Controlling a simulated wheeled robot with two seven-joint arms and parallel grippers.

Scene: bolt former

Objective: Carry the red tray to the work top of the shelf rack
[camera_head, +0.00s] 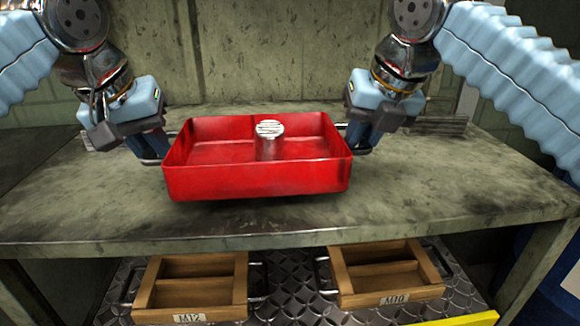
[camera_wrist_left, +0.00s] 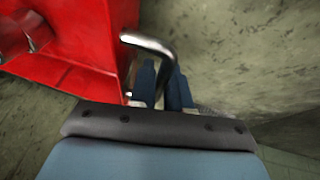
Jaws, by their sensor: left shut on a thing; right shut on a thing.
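The red tray (camera_head: 255,180) is held level between my two grippers, over the grey work top (camera_head: 420,185) of the shelf rack. Whether its underside touches the work top cannot be told. A metal cylinder (camera_head: 269,145) stands upright inside it by the divider. My left gripper (camera_head: 160,148) is shut on the tray's left handle. The left wrist view shows the bent metal handle (camera_wrist_left: 150,45) at the blue fingers and the red tray wall (camera_wrist_left: 75,50). My right gripper (camera_head: 355,140) is shut on the right handle, which is mostly hidden.
Below the work top, a lower shelf (camera_head: 290,295) of patterned metal holds two wooden boxes, labelled M12 (camera_head: 190,285) and M10 (camera_head: 385,275). A worn back panel (camera_head: 285,50) rises behind. A dark ridged object (camera_head: 438,126) lies at the back right. The work top's front strip is clear.

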